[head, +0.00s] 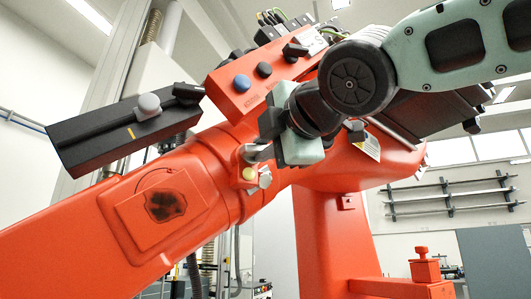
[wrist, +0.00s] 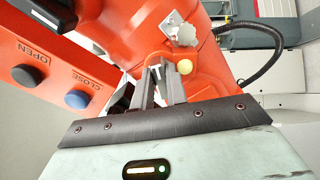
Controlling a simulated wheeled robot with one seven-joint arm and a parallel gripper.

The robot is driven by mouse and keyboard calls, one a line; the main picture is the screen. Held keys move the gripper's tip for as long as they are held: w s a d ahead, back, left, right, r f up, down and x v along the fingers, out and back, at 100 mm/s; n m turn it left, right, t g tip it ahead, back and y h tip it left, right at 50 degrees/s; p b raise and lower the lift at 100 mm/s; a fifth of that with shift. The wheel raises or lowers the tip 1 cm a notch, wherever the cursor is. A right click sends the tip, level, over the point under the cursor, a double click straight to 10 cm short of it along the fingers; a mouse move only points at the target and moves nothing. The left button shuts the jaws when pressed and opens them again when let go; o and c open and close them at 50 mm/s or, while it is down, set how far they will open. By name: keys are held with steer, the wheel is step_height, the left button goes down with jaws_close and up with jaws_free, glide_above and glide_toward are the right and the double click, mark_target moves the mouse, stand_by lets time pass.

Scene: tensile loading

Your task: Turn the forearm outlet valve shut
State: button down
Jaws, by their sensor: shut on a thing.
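In the wrist view the silver part (wrist: 180,30) is at top centre, and the yellow knob (wrist: 184,67) sits just right of the fingertips. My gripper (head: 256,153) reaches in from the upper right in the head view. Its two grey fingers (wrist: 160,72) are close together at the valve and shut on part of it. The gripped part is mostly hidden between the fingers.
An orange control box (head: 263,85) with a blue CLOSE button (wrist: 77,98) and a dark OPEN button (wrist: 26,75) is close to my gripper. A black box (head: 120,128) juts out at left. A black cable (wrist: 262,45) loops at right.

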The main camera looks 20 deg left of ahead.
steer(key=shift+f+m+b, duration=0.2)
steer(key=shift+m+b, duration=0.7)
steer(key=shift+m, duration=0.85)
steer(key=shift+f+m+b, duration=0.15)
steer(key=shift+m+b, duration=0.75)
steer(key=shift+m, duration=0.85)
steer(key=c, duration=1.4)
jaws_free()
steer(key=shift+r, duration=0.1)
